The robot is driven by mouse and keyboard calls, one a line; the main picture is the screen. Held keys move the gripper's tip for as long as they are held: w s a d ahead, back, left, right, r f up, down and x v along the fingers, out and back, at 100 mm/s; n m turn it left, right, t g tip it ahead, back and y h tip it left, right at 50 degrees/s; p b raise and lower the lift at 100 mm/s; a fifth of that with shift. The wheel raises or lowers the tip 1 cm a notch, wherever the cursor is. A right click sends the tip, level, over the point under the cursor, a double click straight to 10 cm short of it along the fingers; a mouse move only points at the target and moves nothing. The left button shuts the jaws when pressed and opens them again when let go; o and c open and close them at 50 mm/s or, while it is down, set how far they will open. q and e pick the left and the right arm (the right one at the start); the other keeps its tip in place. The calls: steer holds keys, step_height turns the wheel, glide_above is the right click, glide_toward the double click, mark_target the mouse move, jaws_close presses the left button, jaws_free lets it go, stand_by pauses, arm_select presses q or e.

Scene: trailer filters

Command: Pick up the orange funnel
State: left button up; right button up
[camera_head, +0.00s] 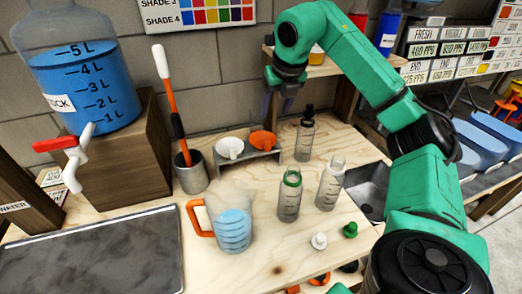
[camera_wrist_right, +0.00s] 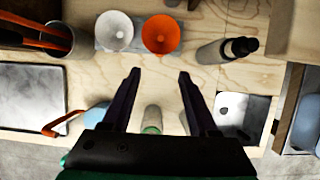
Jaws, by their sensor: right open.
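The orange funnel (camera_head: 263,140) rests in a small grey rack (camera_head: 247,160) on the wooden bench, right of a white funnel (camera_head: 230,148). In the right wrist view the orange funnel (camera_wrist_right: 161,34) shows as an orange cone beyond the fingertips, next to the white funnel (camera_wrist_right: 114,31). My right gripper (camera_head: 277,104) hangs behind and above the rack in the head view, partly hidden by its own wrist. In the wrist view my right gripper (camera_wrist_right: 160,74) has its dark fingers spread apart with nothing between the tips. My left gripper is out of view.
A bottle with a black dropper top (camera_head: 305,134) stands close right of the rack. A metal cup with a tall stirrer (camera_head: 190,172) stands left. A jug (camera_head: 230,229), a green-ringed bottle (camera_head: 289,197) and a clear bottle (camera_head: 330,184) stand in front.

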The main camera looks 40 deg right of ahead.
steer(key=x, duration=0.4)
steer(key=p+x, duration=0.1)
steer(key=x, duration=0.4)
steer(key=s+p+x, duration=0.1)
steer(key=x, duration=0.4)
steer(key=shift+s+a+f, duration=0.1)
steer(key=shift+a+f, duration=0.1)
steer(key=shift+r, duration=0.1)
jaws_close()
